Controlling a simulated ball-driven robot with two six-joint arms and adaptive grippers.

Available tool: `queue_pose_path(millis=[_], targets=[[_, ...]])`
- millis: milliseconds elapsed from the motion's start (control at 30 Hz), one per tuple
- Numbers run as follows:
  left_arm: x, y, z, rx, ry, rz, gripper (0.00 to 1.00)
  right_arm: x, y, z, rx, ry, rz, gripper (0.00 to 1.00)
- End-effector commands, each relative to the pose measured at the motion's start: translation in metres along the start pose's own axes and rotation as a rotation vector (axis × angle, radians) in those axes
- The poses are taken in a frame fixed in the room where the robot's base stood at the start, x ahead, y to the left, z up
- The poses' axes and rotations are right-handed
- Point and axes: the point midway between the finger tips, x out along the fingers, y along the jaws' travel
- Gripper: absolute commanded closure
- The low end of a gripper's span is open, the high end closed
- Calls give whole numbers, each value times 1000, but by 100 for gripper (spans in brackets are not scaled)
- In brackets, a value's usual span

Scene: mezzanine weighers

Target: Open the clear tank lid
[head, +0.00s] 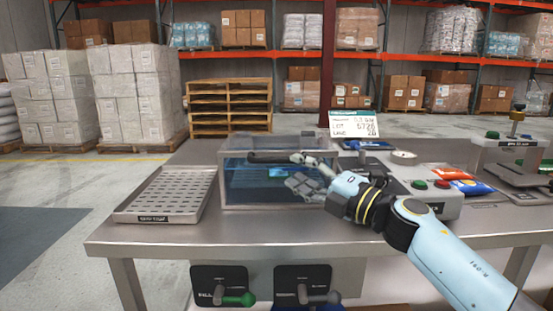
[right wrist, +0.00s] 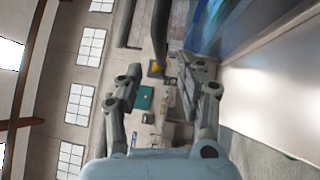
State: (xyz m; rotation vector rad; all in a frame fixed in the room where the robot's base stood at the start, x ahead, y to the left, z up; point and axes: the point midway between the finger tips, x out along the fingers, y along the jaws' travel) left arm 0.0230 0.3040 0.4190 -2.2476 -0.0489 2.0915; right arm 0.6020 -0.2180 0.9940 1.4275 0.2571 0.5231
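The clear tank (head: 232,185) stands at the middle of the steel table, with blue showing inside. Its clear lid (head: 262,142) appears to lie flat on top. A dark bar handle (head: 268,157) runs along the upper front of the tank. My right gripper (head: 291,172) is in front of the tank, its fingers spread, one near the handle's right end and one lower. In the right wrist view the fingers (right wrist: 158,70) stand apart, and the dark bar reaches down near the right finger. Whether they touch cannot be told. My left gripper is out of view.
A perforated tray (head: 168,195) sits left of the tank. A grey control box with red and green buttons (head: 419,184) is right of it, partly behind my arm. Orange and blue packets (head: 472,187) and a weigher (head: 510,160) are farther right. A sign (head: 354,123) stands behind.

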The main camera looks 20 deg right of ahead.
Motion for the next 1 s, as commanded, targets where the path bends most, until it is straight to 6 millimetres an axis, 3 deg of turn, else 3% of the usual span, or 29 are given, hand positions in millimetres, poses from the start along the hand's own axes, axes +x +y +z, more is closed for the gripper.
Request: queue_pose_path(millis=[100,300,700,1000], targets=[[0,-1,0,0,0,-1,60,26,1,0,3,-1,3,62],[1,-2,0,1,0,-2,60,55,0,0,3,-2,1,62],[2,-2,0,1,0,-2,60,66,0,0,2,-1,0,62],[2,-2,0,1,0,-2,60,65,0,0,2,-1,0,98]])
